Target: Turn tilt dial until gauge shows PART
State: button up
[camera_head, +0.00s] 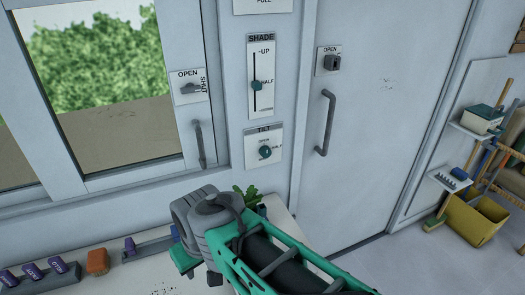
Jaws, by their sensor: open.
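The tilt dial (265,152) is a round teal knob on a white plate (250,157) headed TILT, on the wall between the window and the door. Small labels sit around the knob; OPEN seems to be above it, and the others are too small to read surely. I cannot make out a gauge showing PART. My gripper (197,271) is below and left of the dial, over the white counter and apart from the plate. It is open. My grey wrist hides much of it, and nothing shows between its fingers.
The SHADE slider (257,85) sits near HALF above the dial. A window latch (190,88) and window handle (199,143) are left; a door handle (326,123) is right. A green plant (249,198) and an orange object (97,261) are on the counter (150,277).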

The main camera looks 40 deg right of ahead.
aim_at(265, 151)
jog(key=k, duration=1)
jog(key=u, duration=0.55)
jog(key=i, duration=0.75)
jog(key=z, duration=0.55)
